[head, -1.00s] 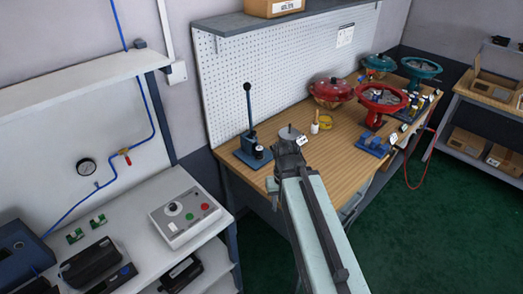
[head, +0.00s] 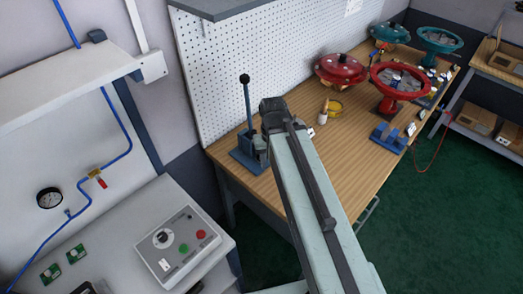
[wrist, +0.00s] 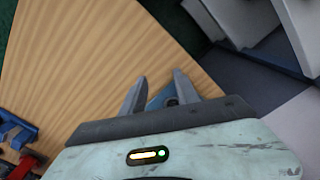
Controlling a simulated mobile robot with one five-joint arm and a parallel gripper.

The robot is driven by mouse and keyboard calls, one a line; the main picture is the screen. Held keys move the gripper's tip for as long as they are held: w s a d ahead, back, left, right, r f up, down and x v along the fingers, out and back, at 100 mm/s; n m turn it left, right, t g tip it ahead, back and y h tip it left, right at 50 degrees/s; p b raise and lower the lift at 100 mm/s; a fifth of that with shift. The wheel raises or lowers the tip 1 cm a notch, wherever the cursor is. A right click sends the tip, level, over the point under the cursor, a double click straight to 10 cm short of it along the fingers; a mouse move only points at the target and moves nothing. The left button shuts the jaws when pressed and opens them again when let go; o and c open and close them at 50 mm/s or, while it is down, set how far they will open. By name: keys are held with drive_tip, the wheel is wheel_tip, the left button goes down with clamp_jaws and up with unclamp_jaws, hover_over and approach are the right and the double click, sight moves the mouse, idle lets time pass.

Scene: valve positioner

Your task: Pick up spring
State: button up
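My gripper (wrist: 159,75) is open in the wrist view, its two fingers apart above the wooden workbench. Between and below them lies part of a blue base with a small dark round part (wrist: 172,101); I cannot tell whether anything is held there. In the head view my arm covers my fingers and the bench under them. I cannot make out a spring for certain. The red dish-shaped housing (head: 398,80) at the right holds grey parts that are too small to tell.
A blue lever press (head: 247,125) stands just left of my arm's end. A closed red domed housing (head: 340,70), a yellow ring (head: 334,107), blue blocks (head: 388,137) and a teal dish (head: 439,41) stand on the workbench (head: 345,150). A pegboard (head: 250,70) rises behind.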

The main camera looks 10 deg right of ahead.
drive_tip(key=o, duration=0.3)
drive_tip(key=w, duration=0.1)
drive_tip(key=w+n, duration=0.1)
drive_tip(key=w+f+b, duration=0.1)
drive_tip(key=shift+w+a+n, duration=0.3)
drive_tip(key=shift+w+n, duration=0.05)
drive_tip(key=shift+n, duration=0.05)
drive_tip(key=shift+o, duration=0.2)
drive_tip(key=w+n, duration=0.2)
drive_tip(key=w, duration=0.1)
drive_tip(key=w+f+n+b, duration=0.1)
drive_tip(key=w+n, duration=0.1)
drive_tip(key=w, duration=0.1)
drive_tip(key=w+d+f+n, duration=0.1)
drive_tip(key=w+n, duration=0.2)
drive_tip(key=w, duration=0.1)
drive_tip(key=shift+b, duration=0.4)
wheel_tip(320, 180, down, 2)
drive_tip(key=shift+f+b, duration=0.2)
drive_tip(key=shift+b, duration=1.05)
drive_tip(key=f+b, duration=0.5)
drive_tip(key=shift+a+f+b, duration=0.3)
drive_tip(key=shift+a+f, duration=0.05)
drive_tip(key=shift+a, duration=0.05)
drive_tip(key=shift+r, duration=0.2)
